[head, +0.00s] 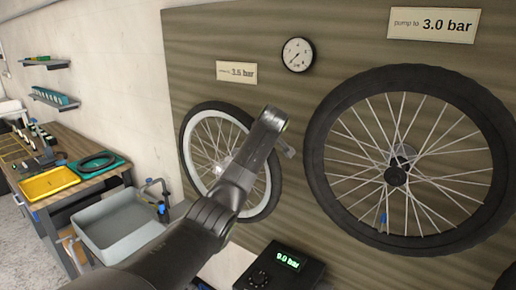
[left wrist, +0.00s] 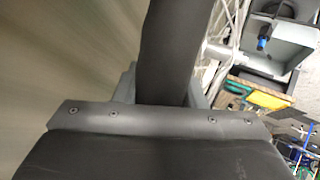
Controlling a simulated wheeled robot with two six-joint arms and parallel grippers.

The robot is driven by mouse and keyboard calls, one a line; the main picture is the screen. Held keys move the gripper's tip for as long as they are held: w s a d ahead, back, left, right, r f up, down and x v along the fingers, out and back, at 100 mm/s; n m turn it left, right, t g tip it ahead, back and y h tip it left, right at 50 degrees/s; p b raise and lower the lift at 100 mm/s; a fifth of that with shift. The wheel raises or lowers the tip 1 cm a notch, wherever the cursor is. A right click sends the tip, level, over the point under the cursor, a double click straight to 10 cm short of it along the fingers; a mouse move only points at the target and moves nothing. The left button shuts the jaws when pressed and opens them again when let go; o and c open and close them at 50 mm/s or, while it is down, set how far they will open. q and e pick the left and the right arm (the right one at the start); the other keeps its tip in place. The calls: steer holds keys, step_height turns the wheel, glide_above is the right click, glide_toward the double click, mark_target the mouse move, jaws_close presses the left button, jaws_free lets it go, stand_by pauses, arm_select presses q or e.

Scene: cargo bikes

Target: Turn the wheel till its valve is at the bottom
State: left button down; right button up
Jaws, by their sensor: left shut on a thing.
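The left wheel (head: 187,150), with a dark tyre and a pale rim, hangs on the brown board, partly hidden behind my left arm. My left gripper (head: 287,148) is at its upper right edge. In the left wrist view, the gripper (left wrist: 163,88) is shut on the dark tyre (left wrist: 172,45), which runs between its fingers. I cannot make out a valve on this wheel. The larger right wheel (head: 314,150) has a blue-capped valve (head: 383,217) low on its rim, slightly left of below the hub. My right gripper is not in view.
A dial gauge (head: 298,54) and two pressure signs (head: 433,25) are on the board. A black pump box (head: 280,268) reading 0.0 bar stands below. At left are a grey basin (head: 120,240) and a bench with a yellow tray (head: 48,183).

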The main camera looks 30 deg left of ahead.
arm_select(q)
steer(key=shift+a+r+n+h+p, duration=0.3)
steer(key=shift+a+r+h+p, duration=0.3)
steer(key=shift+a+r, duration=0.4)
steer(key=shift+w+a+r, duration=0.1)
steer(key=shift+a, duration=0.15)
steer(key=c, duration=1.3)
jaws_free()
steer(key=o, duration=0.4)
steer(key=shift+w+a, duration=0.1)
